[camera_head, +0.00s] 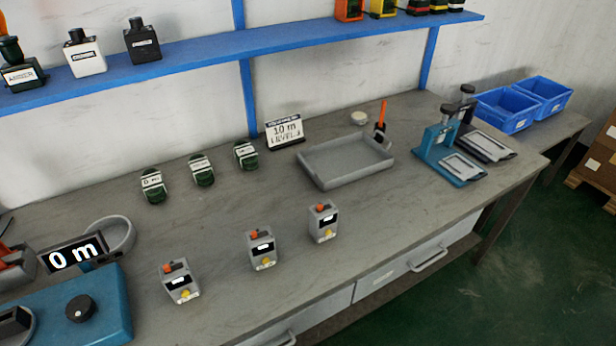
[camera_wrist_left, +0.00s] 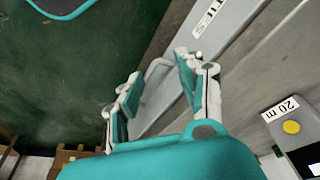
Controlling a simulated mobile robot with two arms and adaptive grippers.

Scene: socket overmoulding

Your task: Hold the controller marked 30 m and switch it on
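Three grey handheld controllers stand apart in a slanting row near the bench's front edge in the head view: a left one (camera_head: 180,283), a middle one (camera_head: 261,250) and a right one (camera_head: 323,221). Each has an orange-red knob, a dark screen and a yellow button. Their labels are too small to read there. In the left wrist view, one controller (camera_wrist_left: 299,133) at the right edge, partly cut off, is marked 20 m. My left gripper (camera_wrist_left: 158,76) is open and empty, fingers apart, over the bench's front side. Neither gripper shows in the head view.
The grey bench (camera_head: 225,235) is clear around the controllers. Behind them are several dark green units (camera_head: 202,170), a 10 m sign (camera_head: 284,133) and a grey tray (camera_head: 345,165). A blue box (camera_head: 110,305) and a 0 m display (camera_head: 73,253) are at left. A drawer handle (camera_head: 428,260) projects in front.

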